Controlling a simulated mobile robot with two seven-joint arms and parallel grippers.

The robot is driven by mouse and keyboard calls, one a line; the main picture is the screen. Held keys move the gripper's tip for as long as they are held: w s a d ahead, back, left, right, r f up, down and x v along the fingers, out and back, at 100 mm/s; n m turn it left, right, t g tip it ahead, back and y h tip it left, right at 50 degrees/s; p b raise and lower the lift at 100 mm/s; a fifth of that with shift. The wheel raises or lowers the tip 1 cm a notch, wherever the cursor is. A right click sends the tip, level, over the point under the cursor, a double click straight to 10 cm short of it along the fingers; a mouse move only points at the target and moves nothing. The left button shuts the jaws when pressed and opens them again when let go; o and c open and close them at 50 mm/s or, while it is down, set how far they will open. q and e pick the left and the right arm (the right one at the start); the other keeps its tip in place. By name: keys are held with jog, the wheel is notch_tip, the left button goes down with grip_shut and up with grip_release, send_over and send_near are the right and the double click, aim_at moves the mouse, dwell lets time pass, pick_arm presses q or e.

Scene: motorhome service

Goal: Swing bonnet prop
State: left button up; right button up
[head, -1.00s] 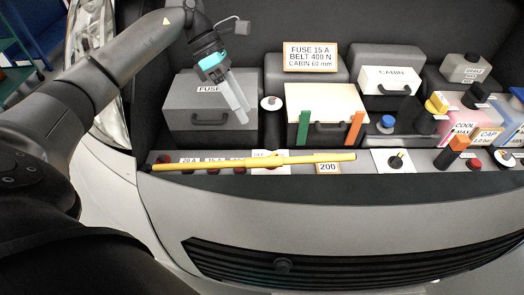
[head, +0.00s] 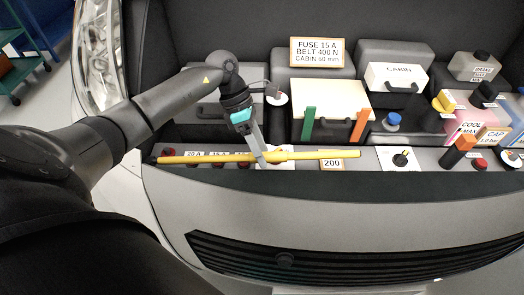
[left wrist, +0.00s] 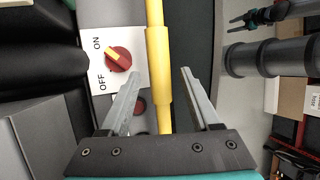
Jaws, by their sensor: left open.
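The yellow bonnet prop (head: 318,155) lies flat along the front ledge of the engine bay in the head view, with a dark tip at its left end. My left gripper (head: 262,160) is over the thicker sleeve near the prop's middle, fingers pointing down. The gripper is open and empty.
A red ON/OFF knob (left wrist: 118,58) on a white plate sits right beside the prop. A 200 label (head: 332,164) lies by it. The cream-lidded box (head: 335,98) and the CABIN box (head: 397,77) stand behind. The bumper (head: 330,205) in front is clear.

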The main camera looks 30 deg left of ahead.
pick_arm(q)
jog(key=shift+d+f, duration=0.2)
jog(key=shift+f, duration=0.2)
grip_shut()
dwell(0.4)
dwell(0.9)
